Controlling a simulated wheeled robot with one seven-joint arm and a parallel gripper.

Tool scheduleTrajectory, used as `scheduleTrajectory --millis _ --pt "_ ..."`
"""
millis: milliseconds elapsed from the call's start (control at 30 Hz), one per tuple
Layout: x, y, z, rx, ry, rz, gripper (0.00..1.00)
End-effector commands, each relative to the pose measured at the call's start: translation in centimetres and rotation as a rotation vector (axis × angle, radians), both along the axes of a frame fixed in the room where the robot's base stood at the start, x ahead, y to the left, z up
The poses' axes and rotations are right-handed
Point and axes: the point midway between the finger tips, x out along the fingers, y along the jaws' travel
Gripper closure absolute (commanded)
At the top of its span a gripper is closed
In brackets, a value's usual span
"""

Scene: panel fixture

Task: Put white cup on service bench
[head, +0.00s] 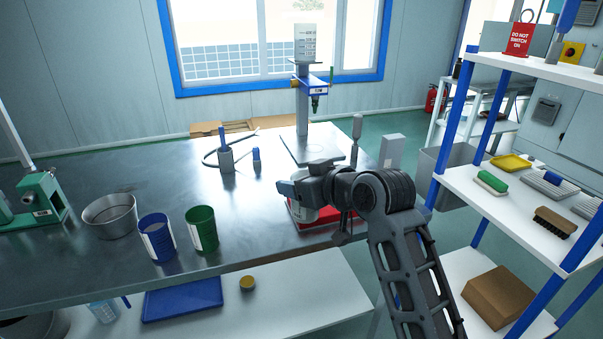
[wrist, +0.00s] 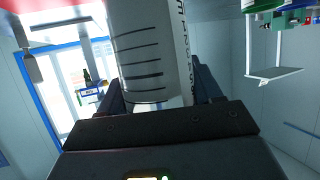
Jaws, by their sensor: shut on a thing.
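The white cup (wrist: 145,60), with dark graduation lines and print on its side, stands between the fingers of my gripper (wrist: 162,92) in the wrist view. The fingers are shut on it. In the head view my gripper (head: 292,189) is over the right part of the grey metal bench (head: 185,185). Part of the cup (head: 304,214) shows below it, at a red tray (head: 298,224). My wrist hides much of the cup and tray, so I cannot tell whether the cup touches the tray.
Blue (head: 157,240) and green (head: 202,230) cups and a metal bowl (head: 110,215) stand on the left. A drill-press-like stand (head: 303,110) is behind my gripper. A shelf rack (head: 520,205) is on the right. The bench's middle is fairly clear.

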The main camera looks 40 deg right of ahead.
Motion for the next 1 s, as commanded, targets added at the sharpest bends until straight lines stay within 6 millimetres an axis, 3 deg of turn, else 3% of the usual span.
scheduleTrajectory --millis 267,467,800,1000 --pt "-1.5 1.4 -3.5 0.001 0.003 -0.002 0.66" --pt "-3.0 2.9 -7.5 0.003 0.007 -0.003 0.66" --pt "-7.9 7.5 -19.5 0.001 0.009 -0.01 0.66" --pt "-9.8 9.4 -24.4 0.001 0.003 -0.017 0.66"
